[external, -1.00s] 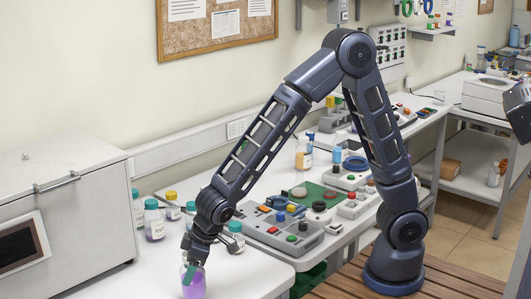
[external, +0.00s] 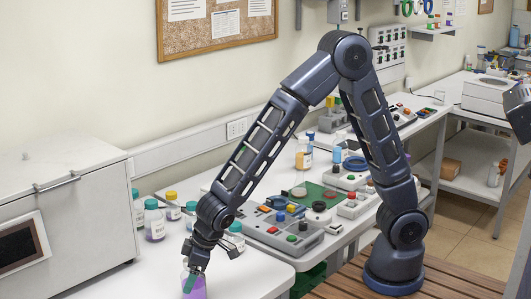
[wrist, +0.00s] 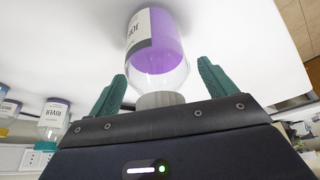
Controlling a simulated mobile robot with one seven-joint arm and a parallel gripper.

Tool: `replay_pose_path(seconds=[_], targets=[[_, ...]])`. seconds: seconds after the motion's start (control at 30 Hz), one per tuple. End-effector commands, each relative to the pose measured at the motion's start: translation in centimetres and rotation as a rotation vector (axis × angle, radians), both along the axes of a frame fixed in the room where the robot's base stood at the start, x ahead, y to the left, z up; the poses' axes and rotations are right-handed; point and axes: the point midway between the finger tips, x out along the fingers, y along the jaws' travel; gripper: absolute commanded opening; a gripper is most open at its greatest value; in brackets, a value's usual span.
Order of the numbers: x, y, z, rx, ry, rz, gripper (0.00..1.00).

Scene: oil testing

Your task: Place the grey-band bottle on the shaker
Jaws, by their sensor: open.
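A clear bottle (external: 197,292) with purple liquid and a white label stands at the front of the near white bench. In the wrist view the bottle (wrist: 152,45) shows a grey cap or band at its neck; I take it for the grey-band bottle. My gripper (external: 191,281) points down over its top. In the wrist view the teal fingers of my gripper (wrist: 160,72) are open, one on each side of the bottle's neck, with gaps visible. I cannot tell for sure which of the grey devices is the shaker.
Several capped bottles stand behind, among them a teal-capped one (external: 153,222) and another teal-capped one (external: 236,236) close to my wrist. A white cabinet (external: 75,200) stands left. A grey button panel (external: 283,232) is on the second bench.

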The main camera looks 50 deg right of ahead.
Motion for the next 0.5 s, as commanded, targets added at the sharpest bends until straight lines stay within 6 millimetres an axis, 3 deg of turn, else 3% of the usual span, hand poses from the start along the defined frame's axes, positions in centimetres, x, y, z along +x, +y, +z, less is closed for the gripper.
replay_pose_path(seconds=[0.17, 0.5], targets=[[-0.4, -0.4, 1.7, 0.003, -0.001, -0.001, 0.84], [-1.9, -1.9, 6.9, 0.004, -0.003, -0.001, 0.84]])
